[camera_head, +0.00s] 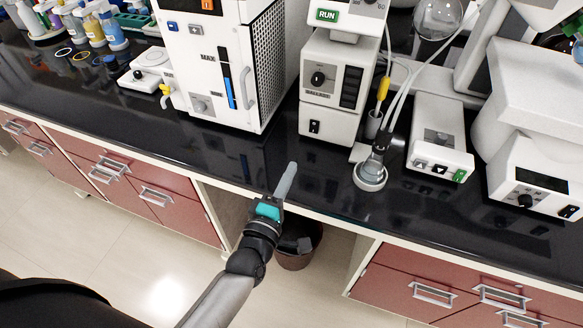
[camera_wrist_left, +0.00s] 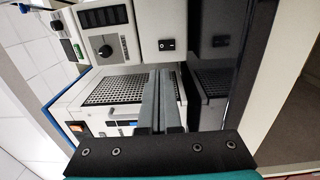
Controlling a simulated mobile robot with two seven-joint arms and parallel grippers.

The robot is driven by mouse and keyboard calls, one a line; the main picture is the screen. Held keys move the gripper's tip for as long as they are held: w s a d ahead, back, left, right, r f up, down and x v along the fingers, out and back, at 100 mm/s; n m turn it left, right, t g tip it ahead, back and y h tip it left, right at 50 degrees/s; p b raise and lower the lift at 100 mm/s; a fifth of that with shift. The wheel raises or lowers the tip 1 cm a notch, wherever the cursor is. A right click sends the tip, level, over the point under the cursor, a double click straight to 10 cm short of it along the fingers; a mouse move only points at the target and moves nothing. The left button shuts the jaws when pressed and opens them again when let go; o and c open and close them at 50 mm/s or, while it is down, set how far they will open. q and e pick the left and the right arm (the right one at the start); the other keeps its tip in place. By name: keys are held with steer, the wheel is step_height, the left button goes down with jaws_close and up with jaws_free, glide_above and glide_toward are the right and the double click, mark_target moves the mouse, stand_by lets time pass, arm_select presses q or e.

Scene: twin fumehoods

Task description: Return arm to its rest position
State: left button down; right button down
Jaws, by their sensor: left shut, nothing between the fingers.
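My left gripper (camera_head: 287,181) is over the front edge of the black bench, in front of the gap between a large white cabinet-like device and a smaller white unit. Its grey fingers are closed together and hold nothing. In the left wrist view the gripper (camera_wrist_left: 158,100) shows its two fingers side by side, pointing towards the white devices. My left arm comes up from the bottom of the head view. My right gripper is not in view.
The black bench (camera_head: 232,160) carries a large white device (camera_head: 205,60), a white unit with a dial (camera_head: 330,85), a flask-like probe holder (camera_head: 370,175) and a small white box (camera_head: 438,140). Red drawers (camera_head: 150,190) are below. A brown bin (camera_head: 298,255) stands on the floor.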

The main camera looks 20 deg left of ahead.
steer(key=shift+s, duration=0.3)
